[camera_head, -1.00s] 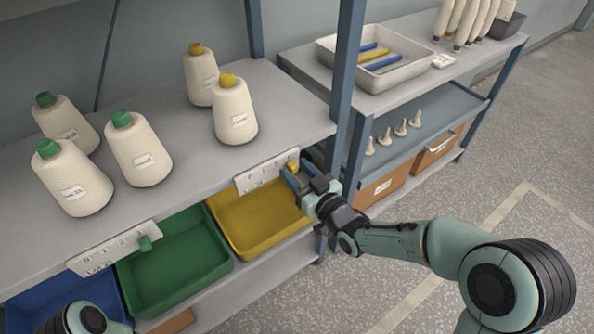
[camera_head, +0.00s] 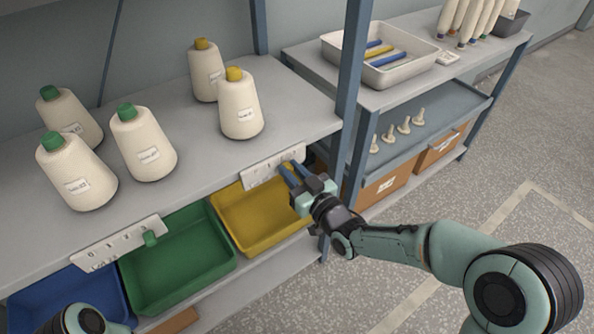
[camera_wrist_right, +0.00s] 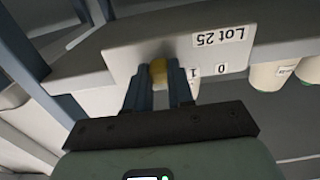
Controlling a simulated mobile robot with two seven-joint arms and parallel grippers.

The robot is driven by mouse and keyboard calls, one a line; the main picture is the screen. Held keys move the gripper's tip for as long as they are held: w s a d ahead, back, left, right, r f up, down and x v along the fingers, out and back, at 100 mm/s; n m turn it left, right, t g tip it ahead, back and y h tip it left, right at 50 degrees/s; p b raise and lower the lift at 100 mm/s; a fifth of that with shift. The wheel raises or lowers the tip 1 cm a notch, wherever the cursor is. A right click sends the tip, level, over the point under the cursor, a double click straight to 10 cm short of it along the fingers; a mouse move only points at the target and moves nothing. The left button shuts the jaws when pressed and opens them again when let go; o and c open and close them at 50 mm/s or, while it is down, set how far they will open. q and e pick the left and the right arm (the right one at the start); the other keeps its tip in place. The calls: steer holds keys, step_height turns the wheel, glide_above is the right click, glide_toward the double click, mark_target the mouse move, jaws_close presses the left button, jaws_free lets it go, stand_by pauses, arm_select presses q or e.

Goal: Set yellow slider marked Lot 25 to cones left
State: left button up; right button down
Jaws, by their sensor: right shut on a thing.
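The yellow slider (camera_wrist_right: 158,72) sits on a pale scale plate (camera_wrist_right: 120,60) marked "Lot 25", which appears upside down in the right wrist view. My right gripper (camera_wrist_right: 160,82) is shut on the slider, one finger on each side. The digits 0 and 1 show to the right of the fingers; the fingers hide the marks at the slider. In the head view my right gripper (camera_head: 288,170) is at the right part of the plate (camera_head: 258,177), on the shelf edge. Two cones with yellow tips (camera_head: 241,110) (camera_head: 206,75) stand on the shelf above. My left gripper is out of view.
A yellow bin (camera_head: 228,222) hangs below the plate, with a green bin (camera_head: 178,275) and blue bin (camera_head: 60,300) to its left. A green slider (camera_head: 150,238) is on another plate. Several green-tipped cones (camera_head: 143,150) stand at left. A blue post (camera_head: 352,85) rises nearby.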

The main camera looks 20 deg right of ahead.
steer(key=shift+s+a, duration=0.1)
steer(key=shift+a, duration=0.15)
steer(key=c, duration=1)
jaws_free()
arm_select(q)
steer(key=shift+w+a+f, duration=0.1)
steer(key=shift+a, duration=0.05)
arm_select(e)
steer(key=shift+o, duration=0.2)
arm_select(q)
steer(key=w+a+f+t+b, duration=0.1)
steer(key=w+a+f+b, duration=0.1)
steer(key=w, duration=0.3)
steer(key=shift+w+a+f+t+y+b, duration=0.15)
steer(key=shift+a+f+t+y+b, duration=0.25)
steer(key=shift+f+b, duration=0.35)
arm_select(e)
steer(key=v, duration=1.3)
steer(key=shift+s, duration=0.2)
steer(key=shift+d, duration=0.1)
